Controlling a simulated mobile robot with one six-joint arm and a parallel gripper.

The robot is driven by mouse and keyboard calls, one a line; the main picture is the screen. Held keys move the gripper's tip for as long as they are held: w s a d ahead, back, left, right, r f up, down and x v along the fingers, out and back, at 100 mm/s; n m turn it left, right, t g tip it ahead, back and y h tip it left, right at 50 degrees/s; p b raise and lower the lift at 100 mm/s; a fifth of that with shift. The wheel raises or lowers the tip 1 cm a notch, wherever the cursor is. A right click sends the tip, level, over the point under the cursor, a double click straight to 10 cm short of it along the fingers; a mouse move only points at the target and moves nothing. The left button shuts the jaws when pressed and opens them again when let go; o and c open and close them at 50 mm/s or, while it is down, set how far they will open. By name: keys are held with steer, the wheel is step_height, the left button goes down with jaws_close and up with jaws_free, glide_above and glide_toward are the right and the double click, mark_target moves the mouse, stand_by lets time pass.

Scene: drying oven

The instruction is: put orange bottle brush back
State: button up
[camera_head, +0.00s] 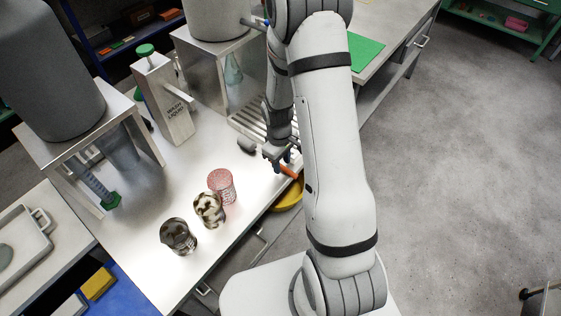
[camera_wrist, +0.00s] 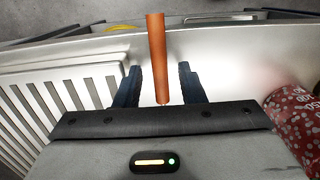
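The orange bottle brush shows as a plain orange handle (camera_wrist: 157,55) in the wrist view, upright in the picture between my two dark fingers. In the head view a short piece of the orange handle (camera_head: 288,170) shows beside my gripper (camera_head: 275,153), near the table's front edge. My gripper (camera_wrist: 160,85) is open, with a gap visible on each side of the handle. I cannot tell how deep the handle lies between the fingers. The bristle end is not clearly seen; a grey rounded piece (camera_head: 246,145) left of my gripper may be part of it.
A slatted white rack (camera_wrist: 62,95) lies left of the fingers.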

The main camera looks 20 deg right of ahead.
steer(key=shift+r, duration=0.1)
step_height(320, 180, up, 12)
steer(key=s+a+r+m+t, duration=0.3)
steer(key=s+r+m, duration=0.3)
steer(key=s+r, duration=1)
steer(key=shift+s+a+m+p, duration=0.2)
steer(key=shift+a+m+p, duration=0.1)
steer(key=shift+m+p, duration=0.1)
steer(key=shift+w+r, duration=0.1)
stand_by(0.9)
steer(key=shift+c, duration=0.8)
